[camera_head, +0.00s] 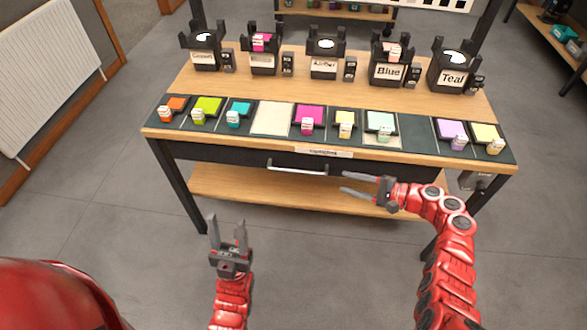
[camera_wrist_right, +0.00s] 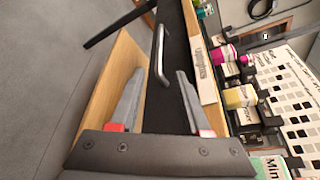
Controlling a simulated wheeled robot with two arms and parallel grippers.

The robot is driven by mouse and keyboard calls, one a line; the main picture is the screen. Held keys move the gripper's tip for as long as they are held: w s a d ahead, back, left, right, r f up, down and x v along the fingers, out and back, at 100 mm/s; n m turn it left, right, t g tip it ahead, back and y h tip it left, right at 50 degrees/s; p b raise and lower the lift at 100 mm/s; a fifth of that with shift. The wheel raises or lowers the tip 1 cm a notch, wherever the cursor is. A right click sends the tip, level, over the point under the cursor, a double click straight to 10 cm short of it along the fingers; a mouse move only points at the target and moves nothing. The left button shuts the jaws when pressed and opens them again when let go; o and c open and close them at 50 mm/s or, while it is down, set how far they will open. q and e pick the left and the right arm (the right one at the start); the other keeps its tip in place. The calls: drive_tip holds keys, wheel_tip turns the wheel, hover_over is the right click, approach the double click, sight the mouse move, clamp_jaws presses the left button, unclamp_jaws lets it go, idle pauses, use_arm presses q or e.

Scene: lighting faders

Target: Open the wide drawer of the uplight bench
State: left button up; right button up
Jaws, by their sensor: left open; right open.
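The uplight bench (camera_head: 330,70) has a wood top and a dark front apron. The wide drawer (camera_head: 240,153) is in that apron and looks closed, with a pale bar handle (camera_head: 297,170). The handle also shows in the right wrist view (camera_wrist_right: 158,52), beyond the fingertips. My right gripper (camera_head: 350,196) is open and empty, to the right of the handle and apart from it. In the right wrist view its two fingers (camera_wrist_right: 160,90) point toward the handle. My left gripper (camera_head: 227,232) is open and empty, low in front of the bench, below and left of the handle.
Colored gel swatches with small tags line the front of the top, among them a magenta one (camera_head: 309,115). Several black labelled lamps, such as Blue (camera_head: 388,70), stand behind. A lower wood shelf (camera_head: 250,186) lies under the drawer. Grey floor (camera_head: 110,230) in front is clear.

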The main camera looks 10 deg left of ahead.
sight(303, 172)
drive_tip(key=b+x, duration=0.2)
drive_tip(key=x, duration=1.3)
drive_tip(key=shift+a+f+b, duration=0.2)
drive_tip(key=shift+b, duration=0.1)
drive_tip(key=shift+w+a, duration=0.25)
drive_tip(key=shift+a, duration=0.1)
clamp_jaws()
